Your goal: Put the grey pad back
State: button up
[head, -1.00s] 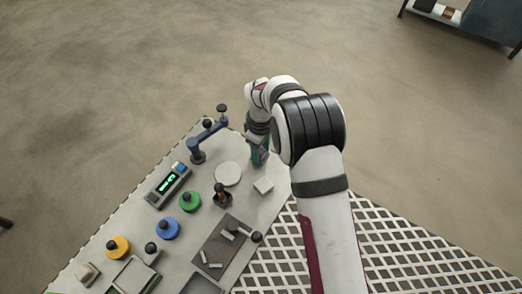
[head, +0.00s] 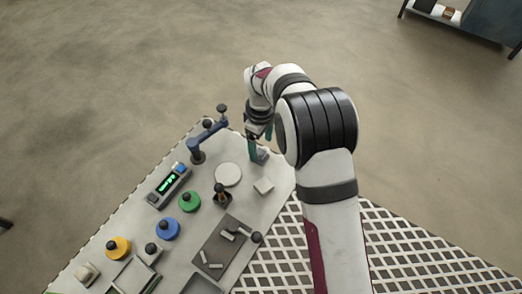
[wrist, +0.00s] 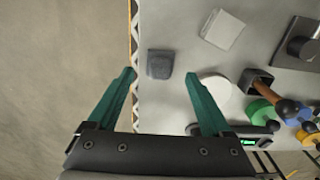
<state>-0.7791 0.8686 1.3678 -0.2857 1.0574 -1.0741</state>
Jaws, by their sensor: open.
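The grey pad (wrist: 160,64) is a small dark grey block with rounded corners. It lies on the light table near its edge, and in the head view a little of it (head: 262,156) shows beside my fingers. My gripper (wrist: 160,78) has teal fingers spread wide and nothing between them; in the wrist view the pad appears just beyond and between the fingertips. In the head view my gripper (head: 260,144) is over the far corner of the table, close to the pad. I cannot tell its exact height above the pad.
A white round disc (head: 228,174) and a pale square block (head: 264,186) lie near the pad. A blue clamp-like stand (head: 198,148) rises to the left. A lit display (head: 168,185), coloured knobbed discs (head: 190,201) and a dark tray (head: 222,246) fill the nearer table.

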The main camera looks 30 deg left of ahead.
aim_at(261, 152)
notch_tip(261, 152, up, 8)
jog(key=s+d+r+m, duration=0.2)
jog(key=d+r+m, duration=0.3)
jog(key=d, duration=0.4)
jog(key=s+d+r+m, duration=0.1)
jog(key=d+r+m, duration=0.3)
jog(key=d, duration=0.4)
jog(key=s+d+m+y, duration=0.1)
jog(key=s+d+m, duration=0.6)
jog(key=s, duration=0.2)
jog(key=s+d+m, duration=0.6)
jog(key=s+m, duration=0.1)
jog(key=s, duration=0.3)
jog(key=shift+d+f+m+y, duration=0.3)
jog(key=shift+d+f+y, duration=0.1)
jog(key=shift+f, duration=0.05)
